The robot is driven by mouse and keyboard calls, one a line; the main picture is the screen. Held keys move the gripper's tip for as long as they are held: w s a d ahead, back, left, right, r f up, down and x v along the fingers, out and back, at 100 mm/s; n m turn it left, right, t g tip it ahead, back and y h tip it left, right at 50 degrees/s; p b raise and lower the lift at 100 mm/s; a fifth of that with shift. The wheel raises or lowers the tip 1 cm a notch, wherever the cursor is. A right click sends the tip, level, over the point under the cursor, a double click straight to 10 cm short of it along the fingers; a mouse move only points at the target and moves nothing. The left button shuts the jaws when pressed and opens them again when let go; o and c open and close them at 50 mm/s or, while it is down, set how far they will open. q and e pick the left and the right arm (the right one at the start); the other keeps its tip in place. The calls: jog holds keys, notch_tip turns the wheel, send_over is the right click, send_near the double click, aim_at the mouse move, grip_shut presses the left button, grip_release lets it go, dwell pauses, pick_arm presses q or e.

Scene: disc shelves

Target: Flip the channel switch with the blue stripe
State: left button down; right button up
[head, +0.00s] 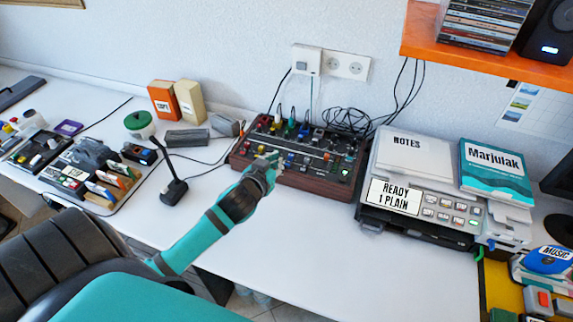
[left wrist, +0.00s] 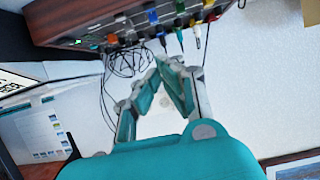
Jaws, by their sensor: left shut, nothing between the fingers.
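The mixer (head: 318,186), a dark box with wooden sides and rows of small coloured knobs and switches, stands against the wall in the head view. Its edge with coloured parts also shows at the top of the left wrist view (left wrist: 75,28). Blue parts show on it, but I cannot tell which switch has the blue stripe. My left gripper (head: 275,160) is at the mixer's front left, covering some of its controls. In the left wrist view the gripper (left wrist: 162,65) has its fingertips together, with nothing between them. I cannot tell if it touches a switch. My right gripper is not in view.
Black cables (head: 345,120) coil behind the mixer. A desk microphone (head: 173,190) and small boxes (head: 163,100) are to the left. The front of the white desk (head: 310,240) is clear.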

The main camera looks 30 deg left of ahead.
pick_arm(q)
jog(key=shift+r, duration=0.1)
jog(key=p, duration=0.1)
send_over(287, 166)
notch_tip(287, 166, down, 4)
jog(key=shift+r, duration=0.15)
notch_tip(287, 166, down, 3)
jog(key=shift+s+d+r, duration=0.1)
jog(key=shift+s, duration=0.05)
jog(key=shift+s+f, duration=0.15)
jog(key=shift+f, duration=0.5)
jog(key=shift+f, duration=0.1)
